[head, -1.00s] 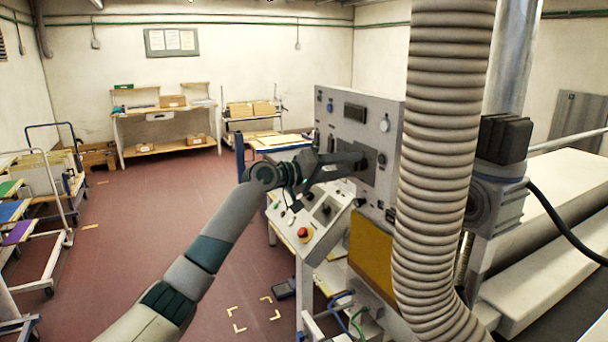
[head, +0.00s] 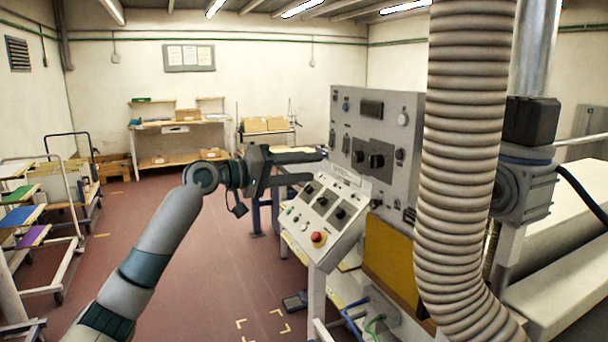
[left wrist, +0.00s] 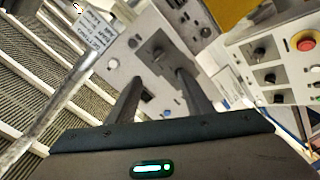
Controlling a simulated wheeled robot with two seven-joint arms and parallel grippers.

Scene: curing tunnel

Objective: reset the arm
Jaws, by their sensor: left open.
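My left gripper (head: 318,168) is open and empty in the head view, its two fingers pointing right, short of the upright grey control panel (head: 398,133). In the left wrist view the open fingers (left wrist: 158,98) point at the panel face, with a dark knob (left wrist: 155,55) seen between them and nothing held. In the head view two dark knobs (head: 367,159) show on the panel's middle plate. My right gripper is not in view.
A sloped console (head: 327,211) with several knobs and a red button (head: 318,239) stands below the gripper. A large ribbed hose (head: 462,150) rises at right. Carts (head: 50,205) stand at far left. The floor (head: 205,260) between is clear.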

